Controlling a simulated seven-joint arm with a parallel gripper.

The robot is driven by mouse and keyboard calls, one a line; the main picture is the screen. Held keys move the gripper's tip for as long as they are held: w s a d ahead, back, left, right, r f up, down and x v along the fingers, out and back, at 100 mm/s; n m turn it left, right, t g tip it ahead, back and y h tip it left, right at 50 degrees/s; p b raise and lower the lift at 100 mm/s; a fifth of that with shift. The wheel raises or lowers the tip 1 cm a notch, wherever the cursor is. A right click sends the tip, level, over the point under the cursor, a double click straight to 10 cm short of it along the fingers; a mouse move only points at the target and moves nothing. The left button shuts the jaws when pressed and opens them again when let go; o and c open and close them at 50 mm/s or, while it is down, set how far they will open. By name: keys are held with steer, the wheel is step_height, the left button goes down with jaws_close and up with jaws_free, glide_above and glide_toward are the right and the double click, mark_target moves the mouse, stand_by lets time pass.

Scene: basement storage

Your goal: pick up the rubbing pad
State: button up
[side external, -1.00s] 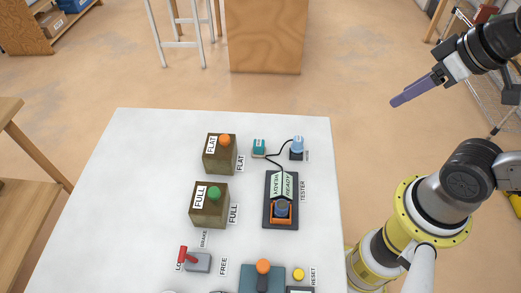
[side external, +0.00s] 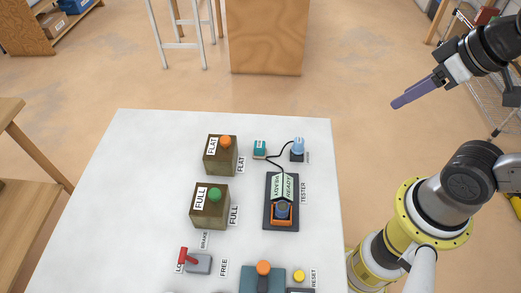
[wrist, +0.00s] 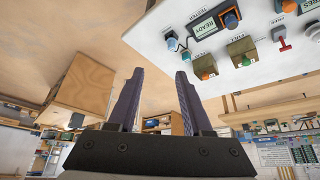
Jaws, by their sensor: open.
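My gripper (side external: 398,103) is held high in the air at the right, beyond the table's right edge, with its purple-grey fingers pointing left. In the wrist view my gripper (wrist: 158,76) is open and empty, its two fingers apart. I cannot surely tell which thing is the rubbing pad; nothing in view is labelled so. Two small pieces sit at the table's back right, a teal one (side external: 260,147) and a light blue one (side external: 297,147), with a black cord by them. My gripper is well away from both.
The white table (side external: 130,200) carries a FLAT box (side external: 220,158), a FULL box (side external: 209,210), a tester (side external: 281,185), a red brake lever (side external: 184,256), an orange-knobbed device (side external: 262,280) and a yellow reset button (side external: 298,275). Its left side is clear. A wooden cabinet (side external: 268,40) stands behind.

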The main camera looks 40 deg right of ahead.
steer(key=o, duration=0.4)
